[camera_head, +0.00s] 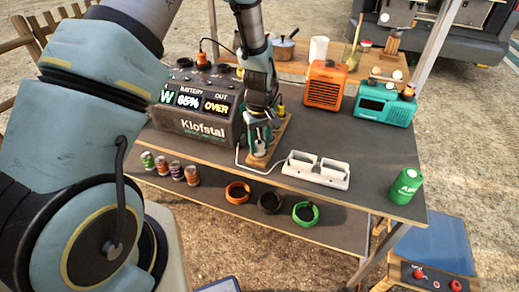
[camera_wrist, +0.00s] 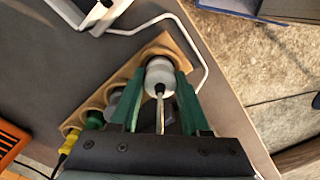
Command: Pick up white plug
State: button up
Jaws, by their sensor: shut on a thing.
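The white plug (camera_wrist: 160,72) sits in or just over the end hole of a wooden holder (camera_wrist: 125,75) in the wrist view; I cannot tell whether it is lifted. My gripper (camera_wrist: 161,88) is shut on it, with one green finger on each side. In the head view my gripper (camera_head: 259,146) points down at the near end of the wooden holder (camera_head: 278,137), and it mostly hides the plug. A grey plug (camera_wrist: 112,100), a green plug (camera_wrist: 95,119) and a yellow plug (camera_wrist: 72,138) stand in the other holes.
A white socket strip (camera_head: 317,170) lies right of the holder, with a white cable (camera_head: 240,160) nearby. A black battery box (camera_head: 195,115) stands close left. An orange heater (camera_head: 325,85), a teal radio (camera_head: 385,104) and a green can (camera_head: 405,187) stand right. The shelf below holds cable rings.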

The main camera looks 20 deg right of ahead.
aim_at(259, 140)
grip_shut()
jog(key=shift+r, duration=0.5)
notch_tip(259, 140, up, 9)
jog(key=shift+f+b, duration=0.1)
jog(key=shift+b, duration=1.05)
notch_tip(259, 140, up, 15)
jog(key=p, duration=1.1)
jog(key=shift+f, duration=0.1)
